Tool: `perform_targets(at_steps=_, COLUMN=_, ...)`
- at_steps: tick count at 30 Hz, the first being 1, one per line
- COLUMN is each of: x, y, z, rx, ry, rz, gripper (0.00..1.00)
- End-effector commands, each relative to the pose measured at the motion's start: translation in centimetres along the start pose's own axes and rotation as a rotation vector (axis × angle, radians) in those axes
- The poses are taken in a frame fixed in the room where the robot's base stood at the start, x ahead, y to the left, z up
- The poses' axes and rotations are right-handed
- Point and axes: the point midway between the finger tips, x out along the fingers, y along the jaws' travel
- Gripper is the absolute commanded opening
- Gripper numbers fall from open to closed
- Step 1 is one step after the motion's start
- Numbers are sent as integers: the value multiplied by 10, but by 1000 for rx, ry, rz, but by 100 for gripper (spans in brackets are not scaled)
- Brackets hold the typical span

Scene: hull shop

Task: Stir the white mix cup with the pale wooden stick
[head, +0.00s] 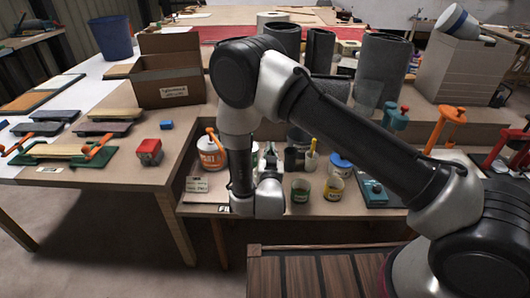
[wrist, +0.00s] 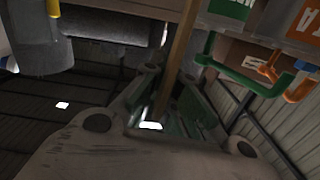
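My gripper (wrist: 168,88) shows in the wrist view with its two fingers on either side of a pale wooden stick (wrist: 183,38). The stick runs between the green pads and up out of the picture, and the fingers look closed on it. I cannot pick out the white mix cup for certain. A small cup with a green label (head: 300,190) and one with a yellow label (head: 333,189) stand right of my wrist.
A white tub with orange (head: 210,154) stands left of my arm. A dark holder (head: 294,159), a blue-lidded tub (head: 340,165) and a teal item on a dark board (head: 374,190) are to the right. An open cardboard box (head: 168,82) stands behind.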

Motion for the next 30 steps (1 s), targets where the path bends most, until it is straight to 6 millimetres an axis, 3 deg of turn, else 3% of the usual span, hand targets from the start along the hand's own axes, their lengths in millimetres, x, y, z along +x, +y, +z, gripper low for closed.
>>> perform_targets(at_steps=6, x=2, y=-12, z=1, rx=0, ry=0, rz=-1, gripper=0)
perform_targets(at_steps=17, x=1, y=-13, z=-2, rx=0, ry=0, rz=-1, gripper=0)
perform_targets(at_steps=30, x=-6, y=-14, z=-39, rx=2, ry=1, rz=-2, gripper=0)
